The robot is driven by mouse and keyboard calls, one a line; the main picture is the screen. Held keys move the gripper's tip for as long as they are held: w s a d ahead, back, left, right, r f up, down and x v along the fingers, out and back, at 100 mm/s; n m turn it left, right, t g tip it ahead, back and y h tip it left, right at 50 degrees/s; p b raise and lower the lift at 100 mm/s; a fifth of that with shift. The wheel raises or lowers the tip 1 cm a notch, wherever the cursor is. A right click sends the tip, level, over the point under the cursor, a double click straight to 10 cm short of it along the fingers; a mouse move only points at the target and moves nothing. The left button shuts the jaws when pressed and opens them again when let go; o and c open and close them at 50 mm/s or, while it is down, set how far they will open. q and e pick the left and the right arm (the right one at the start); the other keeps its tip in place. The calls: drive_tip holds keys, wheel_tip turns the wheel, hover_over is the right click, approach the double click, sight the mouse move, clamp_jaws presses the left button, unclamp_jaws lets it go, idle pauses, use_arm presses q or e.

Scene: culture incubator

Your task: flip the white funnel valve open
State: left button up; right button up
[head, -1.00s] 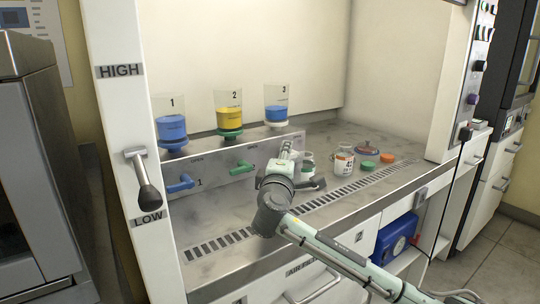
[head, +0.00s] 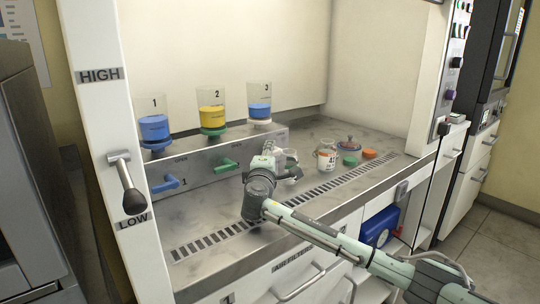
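Funnel 3 (head: 260,112), with blue liquid and a white base, stands at the right end of the metal valve panel (head: 206,165). Its white valve is hidden, or cannot be told apart from my pale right gripper (head: 268,149), which is in front of that end of the panel. Whether the fingers touch the valve, and how far apart they are, cannot be made out. A clear glass container (head: 291,158) is just right of the gripper and partly covered by it. My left gripper is not in view.
Funnels 1 (head: 154,128) and 2 (head: 212,117) stand left, above a blue valve (head: 166,184) and a green valve (head: 227,165). A labelled jar (head: 327,157), a green cap (head: 349,161) and an orange cap (head: 369,154) sit right. The front left worktop is clear.

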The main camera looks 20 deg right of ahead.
sight(276, 150)
drive_tip(key=shift+c, duration=0.4)
clamp_jaws()
drive_tip(key=shift+r+m+g+y, duration=0.25)
drive_tip(key=shift+m+g+y, duration=0.15)
drive_tip(key=shift+m+g, duration=0.2)
drive_tip(key=shift+r+m+g+y, duration=0.25)
drive_tip(key=shift+m+g+y, duration=0.15)
drive_tip(key=shift+m+g, duration=0.15)
drive_tip(key=shift+w+d+r+m+g+y, duration=0.1)
drive_tip(key=shift+d+r+m+g+y, duration=0.15)
drive_tip(key=shift+m+g+y, duration=0.4)
drive_tip(key=shift+d+r+m+g+y, duration=0.1)
drive_tip(key=shift+r+m+g+y, duration=0.2)
drive_tip(key=shift+m+g+y, duration=0.25)
drive_tip(key=m+g+y, duration=0.1)
drive_tip(key=d+m+g+y, duration=0.1)
drive_tip(key=y, duration=0.1)
drive_tip(key=shift+w+r+m+y, duration=0.2)
drive_tip(key=shift+r+m+y, duration=0.1)
drive_tip(key=shift+r, duration=0.1)
drive_tip(key=shift+w+d+m+g+y, duration=0.1)
drive_tip(key=shift+d+m+g+y, duration=0.3)
drive_tip(key=shift+y, duration=0.35)
drive_tip(key=shift+w+d+m+g+y, duration=0.2)
drive_tip(key=shift+m+y, duration=0.25)
drive_tip(key=shift+y, duration=0.3)
drive_tip(key=shift+s, duration=0.1)
